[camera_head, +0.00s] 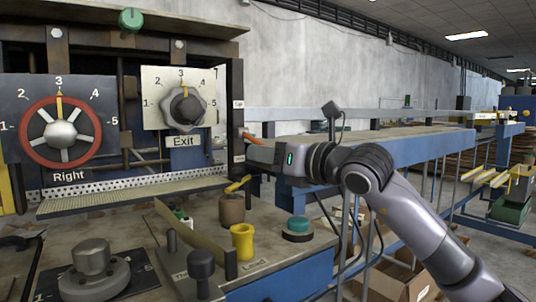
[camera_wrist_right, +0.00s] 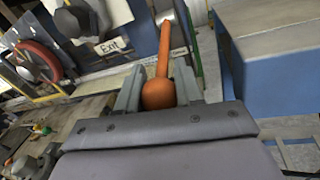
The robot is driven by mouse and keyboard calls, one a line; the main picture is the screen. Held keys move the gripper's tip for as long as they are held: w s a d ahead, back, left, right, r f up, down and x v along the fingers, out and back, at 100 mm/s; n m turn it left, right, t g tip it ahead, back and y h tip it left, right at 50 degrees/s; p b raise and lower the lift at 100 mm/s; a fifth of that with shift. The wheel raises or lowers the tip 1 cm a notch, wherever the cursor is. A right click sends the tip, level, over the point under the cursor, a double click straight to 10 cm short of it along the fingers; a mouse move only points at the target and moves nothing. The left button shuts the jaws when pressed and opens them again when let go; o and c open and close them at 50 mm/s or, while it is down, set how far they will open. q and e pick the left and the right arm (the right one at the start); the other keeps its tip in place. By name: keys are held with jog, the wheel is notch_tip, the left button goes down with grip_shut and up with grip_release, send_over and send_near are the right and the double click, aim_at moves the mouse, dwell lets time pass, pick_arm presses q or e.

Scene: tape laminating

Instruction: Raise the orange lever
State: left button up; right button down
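The orange lever (camera_head: 251,138) sticks out at the right end of the machine, beside the post right of the Exit dial. Most of it is hidden by my right gripper (camera_head: 262,152) in the head view. In the right wrist view the lever (camera_wrist_right: 164,50) is a thin orange rod with a round knob at the near end. The knob sits between the two grey fingers of my right gripper (camera_wrist_right: 160,82), which press close on both its sides. The rod points away past the fingertips. My left gripper is not in view.
A yellow cup-shaped part (camera_head: 242,241), a brown cylinder (camera_head: 231,208) and a teal button (camera_head: 299,225) stand on the front panel. A blue-sided conveyor (camera_head: 395,152) runs behind my right arm.

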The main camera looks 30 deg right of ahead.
jog(key=shift+r+p, duration=0.45)
jog(key=shift+p, duration=0.25)
jog(key=r+g+p, duration=0.1)
jog(key=r+p, duration=0.1)
jog(key=p, duration=0.1)
jog(key=shift+s+g+h, duration=0.2)
jog(key=shift+g+h, duration=0.1)
jog(key=shift+g, duration=0.1)
jog(key=shift+r+g+p, duration=0.4)
jog(key=shift+g+p, duration=0.1)
jog(key=shift+p, duration=0.25)
jog(key=shift+r+m+p, duration=0.25)
jog(key=shift+m+p, duration=0.05)
jog(key=shift+p, duration=0.2)
jog(key=shift+d+r, duration=0.1)
jog(key=shift+r, duration=0.3)
jog(key=shift+w+r+p, duration=0.2)
jog(key=shift+r+p, duration=0.4)
jog(key=shift+r, duration=0.65)
jog(key=shift+w+r+p, duration=0.3)
jog(key=shift+r, duration=0.35)
jog(key=shift+w+r+p, duration=0.25)
jog(key=shift+r, duration=0.4)
